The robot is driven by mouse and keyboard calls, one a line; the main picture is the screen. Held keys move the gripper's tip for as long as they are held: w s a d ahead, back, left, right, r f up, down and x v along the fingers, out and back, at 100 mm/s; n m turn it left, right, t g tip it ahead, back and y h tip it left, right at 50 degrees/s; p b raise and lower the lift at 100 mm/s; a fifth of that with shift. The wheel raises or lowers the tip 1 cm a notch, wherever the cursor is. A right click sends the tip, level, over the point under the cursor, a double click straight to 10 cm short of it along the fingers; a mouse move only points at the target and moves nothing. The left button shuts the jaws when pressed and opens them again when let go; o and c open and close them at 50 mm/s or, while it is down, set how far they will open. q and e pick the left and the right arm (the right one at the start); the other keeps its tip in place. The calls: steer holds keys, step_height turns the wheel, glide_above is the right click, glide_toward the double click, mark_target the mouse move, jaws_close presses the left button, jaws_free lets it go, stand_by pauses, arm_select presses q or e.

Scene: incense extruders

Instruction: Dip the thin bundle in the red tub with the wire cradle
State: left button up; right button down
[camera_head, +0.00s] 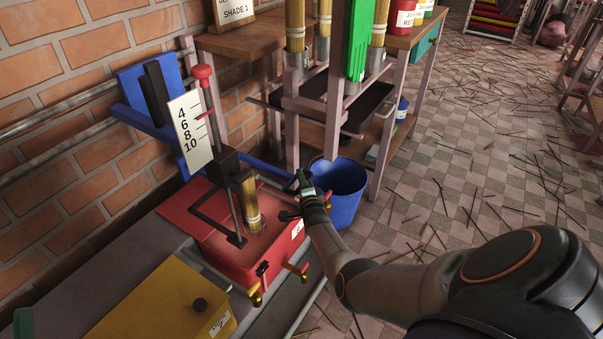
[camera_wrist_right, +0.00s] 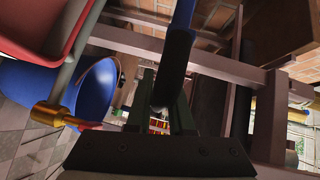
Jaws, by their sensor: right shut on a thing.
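The red tub (camera_head: 222,250) stands on the bench at the lower left, holding reddish-brown liquid. A thin tan bundle (camera_head: 249,200) stands upright in the dark holder above it, its banded lower end at or close to the liquid. I cannot tell whether it is under the surface. The dark wire cradle (camera_head: 208,212) reaches into the tub. My right gripper (camera_head: 304,188) is at the tub's right far side, shut on the dark grip of a blue lever (camera_head: 273,180). In the right wrist view, the grip (camera_wrist_right: 174,65) sits between the fingers (camera_wrist_right: 163,110). My left gripper is not seen.
A white scale (camera_head: 190,130) and red-knobbed rod (camera_head: 203,73) stand above the tub. A yellow tub (camera_head: 160,305) is nearer. A blue bucket (camera_head: 345,190) stands on the floor beyond the gripper. Racked bundles stand behind. Brass taps (camera_head: 256,295) stick out in front.

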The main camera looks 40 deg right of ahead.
steer(key=c, duration=1.1)
jaws_free()
steer(key=shift+s+a+f, duration=0.15)
steer(key=shift+a+f, duration=0.05)
steer(key=shift+f, duration=0.3)
steer(key=o, duration=0.3)
steer(key=shift+d+r, duration=0.1)
steer(key=shift+r, duration=0.1)
arm_select(q)
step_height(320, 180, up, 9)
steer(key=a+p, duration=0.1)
steer(key=p, duration=0.7)
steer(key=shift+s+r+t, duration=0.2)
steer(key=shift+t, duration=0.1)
arm_select(e)
steer(key=v, duration=1.2)
steer(key=shift+a, duration=0.25)
steer(key=shift+r, duration=0.15)
